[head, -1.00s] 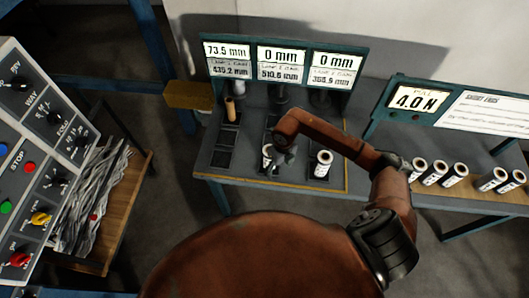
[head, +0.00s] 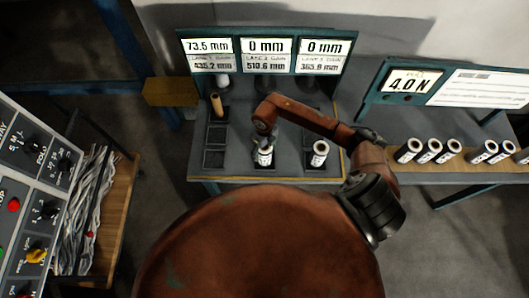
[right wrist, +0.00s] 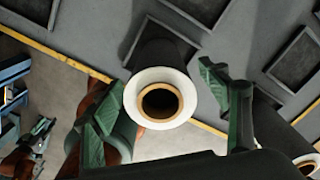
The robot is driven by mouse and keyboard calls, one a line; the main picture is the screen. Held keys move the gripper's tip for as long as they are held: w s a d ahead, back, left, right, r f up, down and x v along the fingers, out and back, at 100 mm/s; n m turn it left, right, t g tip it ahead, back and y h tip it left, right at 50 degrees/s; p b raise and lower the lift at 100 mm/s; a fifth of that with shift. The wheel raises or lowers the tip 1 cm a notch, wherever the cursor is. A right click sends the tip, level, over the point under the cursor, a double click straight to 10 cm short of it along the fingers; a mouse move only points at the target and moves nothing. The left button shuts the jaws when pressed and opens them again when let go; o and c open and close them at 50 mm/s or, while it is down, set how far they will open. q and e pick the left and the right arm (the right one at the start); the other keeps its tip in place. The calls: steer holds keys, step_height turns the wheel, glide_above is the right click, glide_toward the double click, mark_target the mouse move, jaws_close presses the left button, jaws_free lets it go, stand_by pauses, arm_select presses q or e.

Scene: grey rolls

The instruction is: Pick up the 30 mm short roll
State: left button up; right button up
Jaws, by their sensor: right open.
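A white-labelled roll (head: 263,156) with a tan core stands upright in the middle lane of the grey bench. My right gripper (head: 264,140) is right above it. In the right wrist view the roll's end (right wrist: 160,98) faces the camera, and the open green fingers (right wrist: 168,105) are on either side of it, apart from it. A second such roll (head: 319,153) stands in the right lane; it also shows in the right wrist view (right wrist: 305,163). The labels are too small to read a length. Brown and green parts, probably my left gripper, are small at the wrist view's left edge.
A brown roll (head: 217,104) stands in the left lane, above empty square recesses (head: 214,158). Display screens (head: 266,52) rise behind the lanes. A control panel (head: 30,180) is at left.

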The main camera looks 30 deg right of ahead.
step_height(320, 180, down, 3)
steer(key=shift+r, duration=0.2)
steer(key=shift+f, duration=0.1)
steer(key=c, duration=0.7)
arm_select(q)
steer(key=shift+w+d+r, duration=0.1)
steer(key=shift+w+r, duration=0.35)
steer(key=shift+w, duration=0.3)
arm_select(e)
steer(key=c, duration=0.6)
